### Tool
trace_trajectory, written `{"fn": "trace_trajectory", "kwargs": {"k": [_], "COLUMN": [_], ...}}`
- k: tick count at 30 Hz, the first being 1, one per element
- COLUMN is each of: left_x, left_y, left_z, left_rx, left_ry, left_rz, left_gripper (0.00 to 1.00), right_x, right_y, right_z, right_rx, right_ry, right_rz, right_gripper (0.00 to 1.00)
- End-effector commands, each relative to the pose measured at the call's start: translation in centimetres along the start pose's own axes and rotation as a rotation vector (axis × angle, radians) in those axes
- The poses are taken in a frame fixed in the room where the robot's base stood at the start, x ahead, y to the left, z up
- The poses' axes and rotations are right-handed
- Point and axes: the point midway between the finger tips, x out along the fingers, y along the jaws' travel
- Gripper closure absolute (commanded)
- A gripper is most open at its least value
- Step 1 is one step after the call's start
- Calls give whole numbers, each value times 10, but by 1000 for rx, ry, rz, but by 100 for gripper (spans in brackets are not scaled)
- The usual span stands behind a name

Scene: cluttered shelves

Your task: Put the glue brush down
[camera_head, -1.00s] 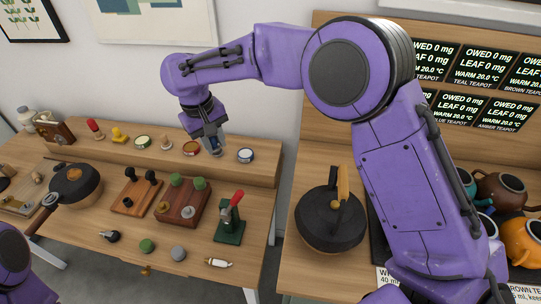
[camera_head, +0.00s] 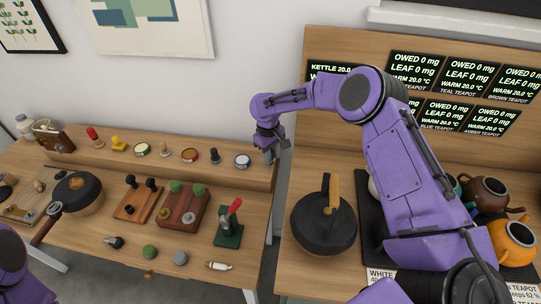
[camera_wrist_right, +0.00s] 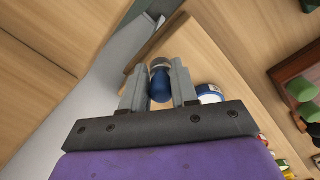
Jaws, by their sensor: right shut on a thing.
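My right gripper (camera_head: 268,155) is near the right end of the raised wooden shelf (camera_head: 225,172). In the right wrist view the gripper (camera_wrist_right: 160,88) is shut on a small dark-blue thing with a greyish end, which I take to be the glue brush (camera_wrist_right: 160,86). I cannot tell whether its far end touches the shelf. Only a purple part of my left arm shows at the lower left; its gripper is out of view.
A blue-and-white tin (camera_head: 242,161) stands on the shelf, left of the right gripper; a dark upright item (camera_head: 215,157) and a red-topped tin (camera_head: 190,155) stand further left. A gap separates the tables.

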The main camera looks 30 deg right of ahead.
Motion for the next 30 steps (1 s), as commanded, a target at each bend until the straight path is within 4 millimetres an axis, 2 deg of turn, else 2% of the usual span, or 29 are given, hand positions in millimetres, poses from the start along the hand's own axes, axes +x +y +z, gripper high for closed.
{"fn": "trace_trajectory", "kwargs": {"k": [4, 12, 13, 15, 25, 28, 30], "left_x": [-4, -2, -2, -2, -3, 2, 5], "left_y": [0, 0, 0, 0, 0, 0, 1], "left_z": [-1, -1, -1, -1, -1, 1, 2], "left_rx": [0, 0, 0, 0, 0, 0, 0], "left_ry": [0, 0, 0, 0, 0, 0, 0], "left_rz": [0, 0, 0, 0, 0, 0, 0], "left_gripper": [57, 57, 57, 57, 57, 57, 57], "right_x": [17, 19, 19, 19, 15, 1, -15], "right_y": [-2, -2, -3, -3, -2, -2, -3], "right_z": [-1, -1, -1, -1, -2, -3, -3], "right_rx": [-1, -1, -1, -1, -1, -1, -1], "right_ry": [1, 1, 1, 2, 2, 6, 6], "right_rz": [0, 1, 1, 0, 1, 1, 1], "right_gripper": [100, 100, 68, 46, 46, 46, 46]}}
